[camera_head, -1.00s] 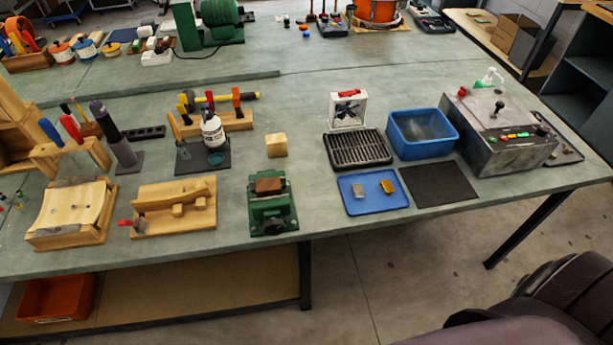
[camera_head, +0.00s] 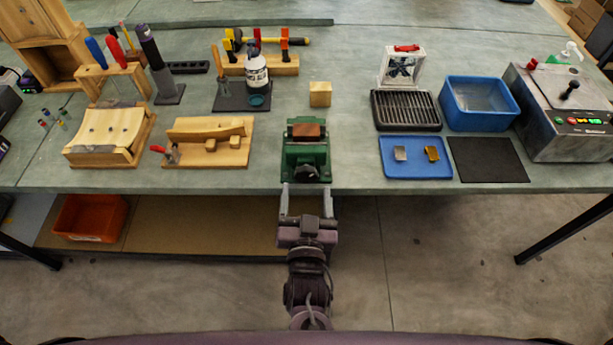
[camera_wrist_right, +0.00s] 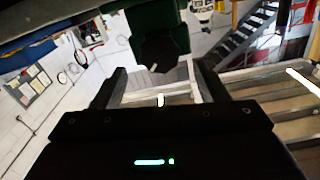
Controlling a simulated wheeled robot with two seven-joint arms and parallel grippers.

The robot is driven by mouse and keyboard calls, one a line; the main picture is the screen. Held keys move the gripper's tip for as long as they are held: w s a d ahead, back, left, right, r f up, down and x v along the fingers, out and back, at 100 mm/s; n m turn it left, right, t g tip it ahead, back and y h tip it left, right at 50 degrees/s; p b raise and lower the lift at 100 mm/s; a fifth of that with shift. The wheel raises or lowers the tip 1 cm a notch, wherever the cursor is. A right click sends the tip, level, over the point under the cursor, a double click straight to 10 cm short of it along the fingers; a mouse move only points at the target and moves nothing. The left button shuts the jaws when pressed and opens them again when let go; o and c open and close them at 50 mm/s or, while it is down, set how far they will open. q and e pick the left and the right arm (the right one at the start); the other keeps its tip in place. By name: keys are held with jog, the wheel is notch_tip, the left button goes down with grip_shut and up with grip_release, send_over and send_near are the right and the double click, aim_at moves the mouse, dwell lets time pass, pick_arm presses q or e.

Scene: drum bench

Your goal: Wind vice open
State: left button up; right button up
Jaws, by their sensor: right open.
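The green vice (camera_head: 306,158) stands at the front edge of the bench, with a brown block (camera_head: 306,131) at its jaws. A dark round part (camera_head: 306,172) shows on its front face. My right gripper (camera_head: 307,191) is open and empty, just in front of and below the vice, with its fingers pointing at it. In the right wrist view, the vice (camera_wrist_right: 158,25) is at the top centre, with its dark front part (camera_wrist_right: 160,52) beyond and between the open fingers (camera_wrist_right: 157,80). A small gap seems to remain; contact cannot be told. My left gripper is not in view.
A wooden fixture (camera_head: 208,145) stands left of the vice. A blue tray (camera_head: 415,170) with two small metal pieces lies to the right, beside a black mat (camera_head: 488,160). A wooden cube (camera_head: 320,94) sits behind the vice. An orange bin (camera_head: 90,218) is on the lower shelf.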

aim_at(304, 178)
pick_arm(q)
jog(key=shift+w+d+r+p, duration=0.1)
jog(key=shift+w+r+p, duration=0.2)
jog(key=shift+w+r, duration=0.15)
pick_arm(e)
jog(key=shift+w, duration=2.35)
jog(key=shift+c, duration=0.5)
jog(key=c, duration=0.9)
jog(key=shift+r+n+p, duration=0.1)
jog(key=shift+n+p, duration=0.8)
jog(key=shift+p, duration=0.1)
jog(key=n+p, duration=0.2)
jog(key=shift+n, duration=0.3)
jog(key=n+p, duration=0.4)
jog(key=n, duration=0.2)
jog(key=shift+a, duration=0.15)
jog(key=n+p, duration=0.3)
jog(key=n, duration=0.3)
jog(key=shift+n, duration=0.4)
pick_arm(q)
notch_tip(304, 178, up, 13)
jog(key=p, duration=0.2)
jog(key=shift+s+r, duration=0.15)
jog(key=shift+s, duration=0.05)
pick_arm(e)
jog(key=n, duration=0.5)
jog(key=shift+f, duration=0.3)
jog(key=shift+n, duration=0.4)
